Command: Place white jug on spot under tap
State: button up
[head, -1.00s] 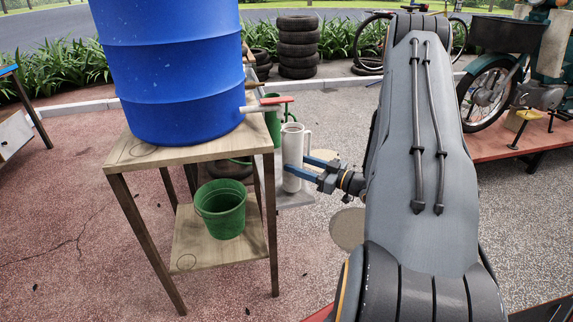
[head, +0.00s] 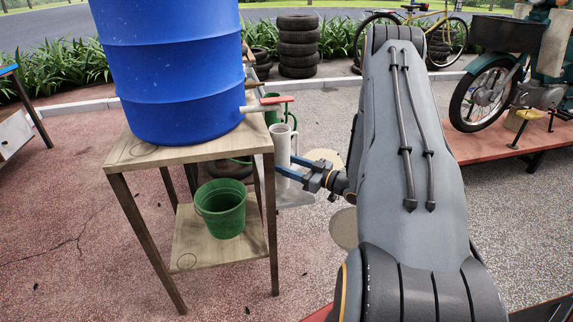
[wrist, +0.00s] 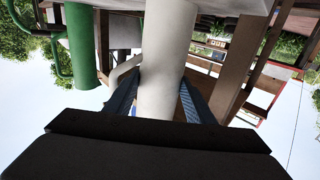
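The white jug (head: 281,145) is tall and upright, just right of the wooden stand, with its handle on the right. My gripper (head: 288,172) has its blue fingers on either side of the jug's lower body. In the wrist view the white jug (wrist: 165,60) fills the space between the fingers (wrist: 160,100), which appear to touch it. The tap (head: 262,106), with a red handle, sticks out right from the blue barrel (head: 175,75), close to the jug's top. A spot under the tap cannot be made out; the jug and stand cover that area.
The wooden stand (head: 215,150) bears the barrel, with a green bucket (head: 221,210) on its lower shelf. A green jug (head: 271,113) stands behind the white jug; it also shows in the wrist view (wrist: 80,45). A grey slab (head: 298,197) lies below. Open paving is in front.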

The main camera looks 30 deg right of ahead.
jog(key=o, duration=0.4)
jog(key=shift+c, duration=0.2)
jog(key=shift+r, duration=0.1)
jog(key=shift+s+d, duration=0.1)
jog(key=shift+s, duration=0.1)
jog(key=v, duration=1.1)
jog(key=w+d+r+m+g+h, duration=0.2)
jog(key=w+r+g+h, duration=0.15)
jog(key=w+h, duration=0.35)
jog(key=s+a+r+m+g+h, duration=0.1)
jog(key=s+a+r+m+g, duration=0.2)
jog(key=s+a, duration=0.7)
jog(key=s+a+r+m+g, duration=0.3)
jog(key=s+a+r+g, duration=0.4)
jog(key=s, duration=1)
jog(key=a+g, duration=0.2)
jog(key=a, duration=0.2)
jog(key=shift+s+a+h, duration=0.2)
jog(key=shift+s+h, duration=0.15)
jog(key=shift+h, duration=0.05)
